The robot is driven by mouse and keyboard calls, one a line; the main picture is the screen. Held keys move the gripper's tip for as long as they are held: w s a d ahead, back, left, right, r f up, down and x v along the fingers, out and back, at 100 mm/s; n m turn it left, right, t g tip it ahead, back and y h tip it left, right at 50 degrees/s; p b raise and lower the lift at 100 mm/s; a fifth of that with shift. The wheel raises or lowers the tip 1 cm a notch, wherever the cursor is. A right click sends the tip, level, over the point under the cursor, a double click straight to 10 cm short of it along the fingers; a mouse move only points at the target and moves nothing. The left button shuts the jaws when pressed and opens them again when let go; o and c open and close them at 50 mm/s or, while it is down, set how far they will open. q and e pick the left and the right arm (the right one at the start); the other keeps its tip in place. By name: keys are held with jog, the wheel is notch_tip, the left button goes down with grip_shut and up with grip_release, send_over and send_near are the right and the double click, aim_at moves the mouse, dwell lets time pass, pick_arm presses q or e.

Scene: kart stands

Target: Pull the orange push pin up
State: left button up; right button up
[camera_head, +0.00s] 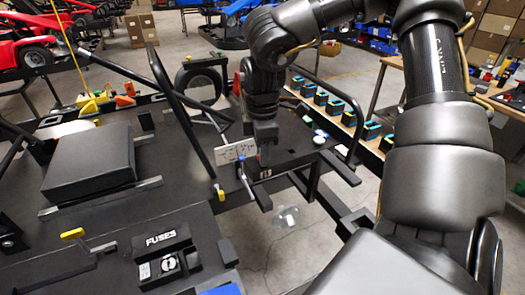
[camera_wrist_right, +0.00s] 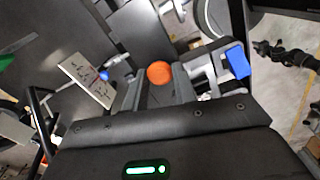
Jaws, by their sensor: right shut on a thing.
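The orange push pin (camera_wrist_right: 160,73) shows its round head between the fingers of my right gripper (camera_wrist_right: 160,92) in the right wrist view. The fingers are shut on it. In the head view my right gripper (camera_head: 264,155) points down at the right side of the black kart deck, beside a white labelled plate (camera_head: 236,151). The pin is hidden behind the gripper there. My left gripper is not in view.
A black padded box (camera_head: 90,162) and a FUSES panel (camera_head: 165,255) are on the deck at the left. A yellow-tipped lever (camera_head: 220,193) stands near the gripper. A black tube (camera_head: 183,112) rises left of it. Blue-and-black items (camera_head: 337,108) line a ledge at right.

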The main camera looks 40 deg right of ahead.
jog(key=shift+r, duration=0.5)
jog(key=o, duration=1)
jog(key=shift+r+b, duration=0.9)
jog(key=shift+r, duration=4.5)
jog(key=shift+f, duration=0.1)
